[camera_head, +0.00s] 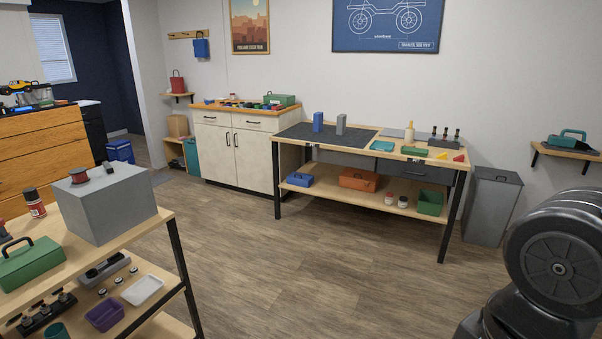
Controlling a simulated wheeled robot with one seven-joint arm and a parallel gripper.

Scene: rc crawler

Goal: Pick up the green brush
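I cannot pick out a green brush for certain at this distance. A small, low green object (414,151) lies on the workbench (440,168), right of its middle, too small to tell its shape. A teal-green item (383,146) lies flat just left of it. A teal-green piece with a looped handle (571,137) is on the wall shelf (566,152) at the right. My gripper is not in view; only a dark part of my arm shows at the lower right.
A wooden shelf unit with a grey box (110,203) and a green toolbox (30,262) stands close at the left. A grey bin (492,205) stands right of the workbench. A white cabinet (235,150) is at the back. The middle floor (310,260) is clear.

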